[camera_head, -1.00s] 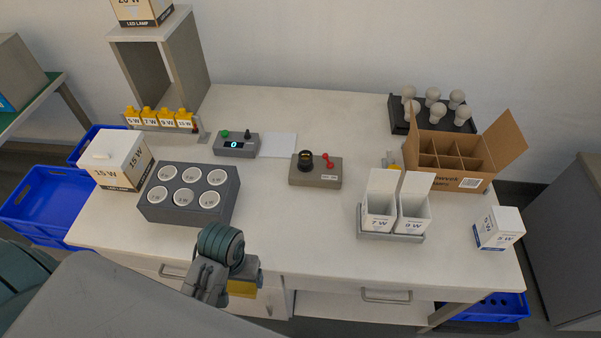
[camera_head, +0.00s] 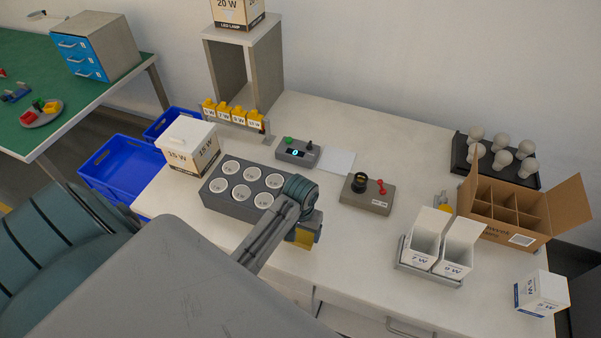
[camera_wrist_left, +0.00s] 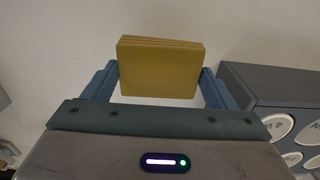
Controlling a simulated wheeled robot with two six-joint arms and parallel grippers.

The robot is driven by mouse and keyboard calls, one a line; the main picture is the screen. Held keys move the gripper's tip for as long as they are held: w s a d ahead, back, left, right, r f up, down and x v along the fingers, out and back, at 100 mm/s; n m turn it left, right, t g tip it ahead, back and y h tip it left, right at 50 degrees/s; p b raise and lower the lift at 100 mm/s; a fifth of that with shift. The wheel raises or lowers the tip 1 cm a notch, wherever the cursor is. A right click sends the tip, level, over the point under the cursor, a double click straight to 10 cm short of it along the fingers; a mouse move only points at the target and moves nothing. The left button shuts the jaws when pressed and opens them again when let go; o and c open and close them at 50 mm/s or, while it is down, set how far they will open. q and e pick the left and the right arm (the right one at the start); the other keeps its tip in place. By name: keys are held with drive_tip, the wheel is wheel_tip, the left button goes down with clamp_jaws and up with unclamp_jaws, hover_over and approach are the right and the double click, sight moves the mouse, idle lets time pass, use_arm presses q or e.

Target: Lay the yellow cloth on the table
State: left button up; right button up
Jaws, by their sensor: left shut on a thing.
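My left gripper (camera_head: 303,232) is shut on the folded yellow cloth (camera_head: 305,238). In the left wrist view the cloth (camera_wrist_left: 160,68) is a flat folded block pinched between the two fingers. The pale table (camera_head: 345,255) lies beneath and around it. In the head view the gripper is over the table's front part, to the right of the grey bulb rack. I cannot tell whether the cloth touches the tabletop. My right gripper is not in view.
The grey rack (camera_head: 212,202) with round white sockets is close beside my left gripper. A tester with a red lever (camera_head: 368,196) stands behind to the right. White boxes in a tray (camera_head: 432,272) and a cardboard box (camera_head: 500,232) stand further right. Bare tabletop lies between gripper and tray.

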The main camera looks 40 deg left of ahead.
sight(301, 233)
use_arm(q)
wheel_tip(301, 233, down, 2)
drive_tip(key=shift+f+p, duration=0.25)
drive_tip(key=shift+p, duration=0.3)
drive_tip(key=shift+f, duration=0.5)
drive_tip(key=o, duration=0.9)
drive_tip(key=shift+f, duration=0.1)
drive_tip(key=shift+c, duration=0.2)
wheel_tip(301, 233, up, 9)
drive_tip(key=b, duration=0.3)
drive_tip(key=shift+f, duration=0.1)
wheel_tip(301, 233, up, 3)
drive_tip(key=shift+f+p, duration=0.15)
drive_tip(key=shift+p, duration=0.15)
drive_tip(key=shift+r, duration=0.4)
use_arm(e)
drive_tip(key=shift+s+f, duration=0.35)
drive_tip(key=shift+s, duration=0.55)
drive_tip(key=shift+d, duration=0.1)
